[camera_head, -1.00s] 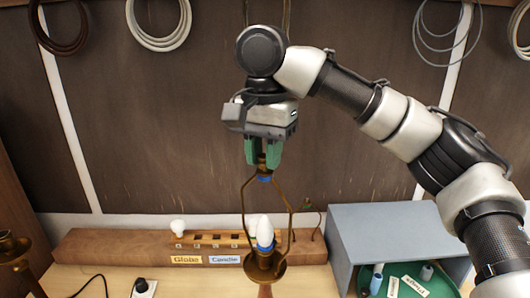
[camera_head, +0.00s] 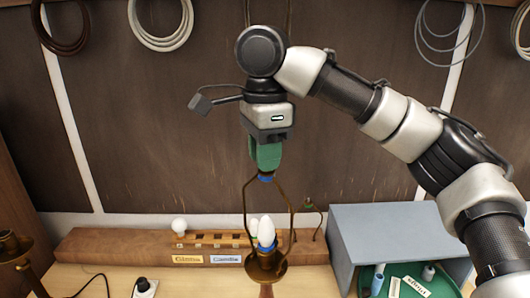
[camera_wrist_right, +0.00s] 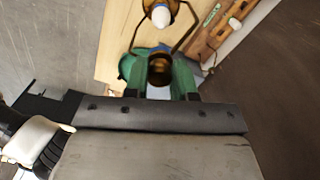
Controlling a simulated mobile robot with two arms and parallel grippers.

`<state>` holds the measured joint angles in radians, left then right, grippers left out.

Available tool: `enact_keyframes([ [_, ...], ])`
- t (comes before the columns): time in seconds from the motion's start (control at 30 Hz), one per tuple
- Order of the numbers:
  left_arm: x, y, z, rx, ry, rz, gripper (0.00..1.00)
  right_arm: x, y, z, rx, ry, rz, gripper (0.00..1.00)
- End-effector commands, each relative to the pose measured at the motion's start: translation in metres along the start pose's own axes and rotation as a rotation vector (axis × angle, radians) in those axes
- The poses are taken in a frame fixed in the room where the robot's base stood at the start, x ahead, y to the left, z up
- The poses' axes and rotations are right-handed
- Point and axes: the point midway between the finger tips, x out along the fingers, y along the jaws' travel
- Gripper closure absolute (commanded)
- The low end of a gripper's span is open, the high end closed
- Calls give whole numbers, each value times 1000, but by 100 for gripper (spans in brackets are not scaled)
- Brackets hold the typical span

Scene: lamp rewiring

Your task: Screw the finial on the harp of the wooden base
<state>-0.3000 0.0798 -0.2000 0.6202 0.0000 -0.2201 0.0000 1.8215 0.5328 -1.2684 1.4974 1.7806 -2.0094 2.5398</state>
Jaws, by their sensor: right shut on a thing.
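My right gripper (camera_head: 265,170) points straight down at the top of the harp, with its green fingers shut on the brass finial (camera_wrist_right: 160,68). In the head view the fingers hide most of the finial. I cannot tell how far the finial is on the thread. The lamp's wooden base (camera_head: 266,291) is cut off at the bottom edge. My left gripper is out of view.
A wooden bulb rack (camera_head: 110,245) with labels and a round bulb stands behind the lamp. A grey open box (camera_head: 385,218) with a green tray (camera_head: 412,285) is at right. Another brass lamp part (camera_head: 12,245) is at the left edge. A plug and cord (camera_head: 143,288) lie in front.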

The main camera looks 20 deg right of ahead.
Motion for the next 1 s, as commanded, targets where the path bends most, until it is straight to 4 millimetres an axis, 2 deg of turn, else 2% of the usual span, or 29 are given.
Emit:
enact_keyframes([
  [0.33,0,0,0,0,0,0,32,2,0,0,42,4,3,99],
  [0.67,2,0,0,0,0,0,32,3,-2,-1,487,5,2,99],
  [0.7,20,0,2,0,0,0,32,11,-3,0,487,9,1,99],
  [1.0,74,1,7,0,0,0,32,14,-4,1,548,15,6,99],
])
